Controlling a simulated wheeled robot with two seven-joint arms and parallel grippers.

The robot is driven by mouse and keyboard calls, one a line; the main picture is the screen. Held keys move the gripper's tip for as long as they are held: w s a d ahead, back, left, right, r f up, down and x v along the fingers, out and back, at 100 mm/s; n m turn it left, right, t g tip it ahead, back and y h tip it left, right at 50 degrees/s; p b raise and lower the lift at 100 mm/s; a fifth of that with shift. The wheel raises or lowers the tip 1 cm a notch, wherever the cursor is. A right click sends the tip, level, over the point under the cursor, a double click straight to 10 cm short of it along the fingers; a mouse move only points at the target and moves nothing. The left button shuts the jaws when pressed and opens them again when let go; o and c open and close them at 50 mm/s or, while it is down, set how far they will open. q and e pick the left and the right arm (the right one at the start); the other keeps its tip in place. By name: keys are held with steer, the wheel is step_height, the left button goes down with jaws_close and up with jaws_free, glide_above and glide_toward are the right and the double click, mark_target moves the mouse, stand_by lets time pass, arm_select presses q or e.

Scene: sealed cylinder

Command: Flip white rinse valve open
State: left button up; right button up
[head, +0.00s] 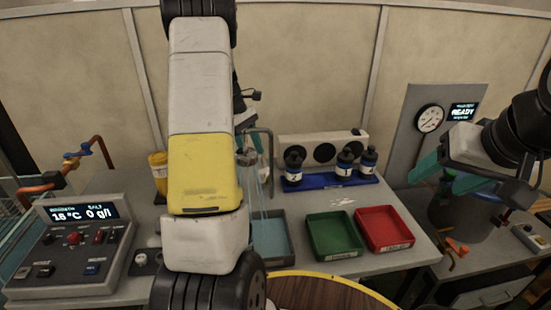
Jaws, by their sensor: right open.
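A grey metal spout (268,140) stands behind my large white and yellow arm link, with a small round grey fitting (246,157) beside it. Thin pale streaks run down from there to a grey tray (271,238). I cannot make out a white valve handle for certain; my arm covers part of this area. My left gripper (257,142) is mostly hidden behind that link; only a pale teal bit shows near the spout, and its jaw state is unclear. My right gripper (462,178), with teal fingers, is open above a dark grey round vessel (466,215) at the right.
A green tray (334,236) and a red tray (384,230) lie on the bench. Dark bottles (344,162) stand on a blue rack. A control box (73,242) and copper pipe (103,150) are at the left. A gauge panel (430,118) rises at the right.

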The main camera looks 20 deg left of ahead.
mark_target(261, 171)
arm_select(q)
steer(key=x, duration=0.6)
jaws_close()
steer(key=shift+r, duration=0.1)
stand_by(1.2)
